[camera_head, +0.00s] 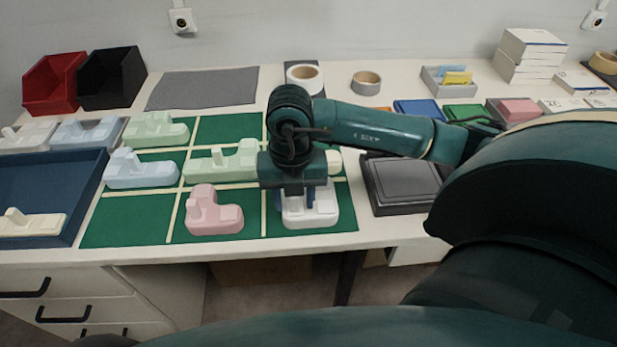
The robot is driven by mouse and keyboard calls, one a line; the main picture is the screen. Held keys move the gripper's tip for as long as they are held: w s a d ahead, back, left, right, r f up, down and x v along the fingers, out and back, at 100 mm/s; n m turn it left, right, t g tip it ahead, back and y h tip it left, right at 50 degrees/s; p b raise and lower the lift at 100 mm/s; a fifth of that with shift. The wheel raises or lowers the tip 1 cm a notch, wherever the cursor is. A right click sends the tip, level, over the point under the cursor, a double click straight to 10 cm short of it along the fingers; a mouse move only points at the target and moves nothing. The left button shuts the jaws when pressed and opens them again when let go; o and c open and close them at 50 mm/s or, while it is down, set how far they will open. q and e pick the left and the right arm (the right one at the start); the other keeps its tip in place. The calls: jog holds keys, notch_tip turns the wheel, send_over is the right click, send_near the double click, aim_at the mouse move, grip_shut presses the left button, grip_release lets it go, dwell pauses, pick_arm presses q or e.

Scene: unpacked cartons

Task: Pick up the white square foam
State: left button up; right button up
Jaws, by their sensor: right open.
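The white square foam (318,214) lies on the front right cell of the green mat (116,222). My right gripper (297,200) points down over it, its blue fingers open at the raised middle part of the foam. The gripper body hides part of the foam, and I cannot tell whether the fingers touch it. A pink L-shaped foam (214,213) lies just left of it. My left gripper is not in view.
Green foam (220,162) and blue foam (140,170) pieces lie on the mat. A blue tray (85,203) holds a cream foam (30,222) at the left. A dark grey box (402,180) stands right of the mat. The table's front edge is close to the white foam.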

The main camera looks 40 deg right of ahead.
jog(key=shift+c, duration=0.3)
grip_shut()
notch_tip(320, 180, up, 10)
jog(key=shift+r, duration=0.1)
dwell(0.5)
